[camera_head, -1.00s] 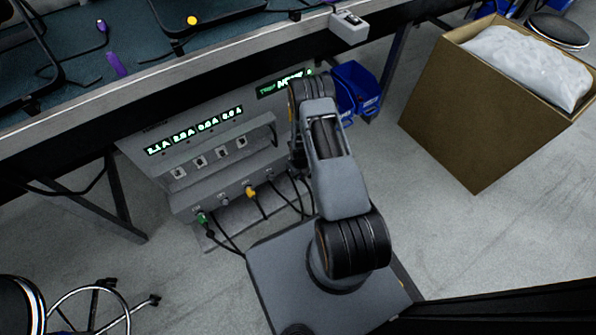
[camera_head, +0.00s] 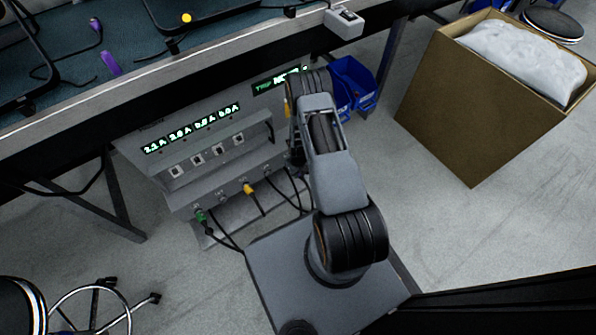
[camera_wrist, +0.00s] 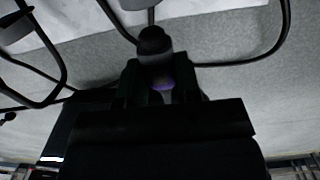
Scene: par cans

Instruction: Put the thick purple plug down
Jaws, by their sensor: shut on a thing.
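In the wrist view my gripper (camera_wrist: 160,88) is shut on a plug with a purple part (camera_wrist: 161,83), the thick purple plug as far as I can tell. A dark rounded end (camera_wrist: 154,42) sticks out beyond the fingertips. The picture is dark, so its full shape is hard to tell. In the head view the gripper and the held plug are hidden behind my arm, in front of the grey power panel.
The grey panel (camera_head: 160,170) has lit displays, a green plug (camera_head: 200,215) and a yellow plug (camera_head: 249,189) with cables. Two purple pieces, one wider (camera_head: 110,63) and one slimmer (camera_head: 95,25), lie on the bench (camera_head: 150,60). Blue bins (camera_head: 353,85) and a cardboard box (camera_head: 475,115) stand right.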

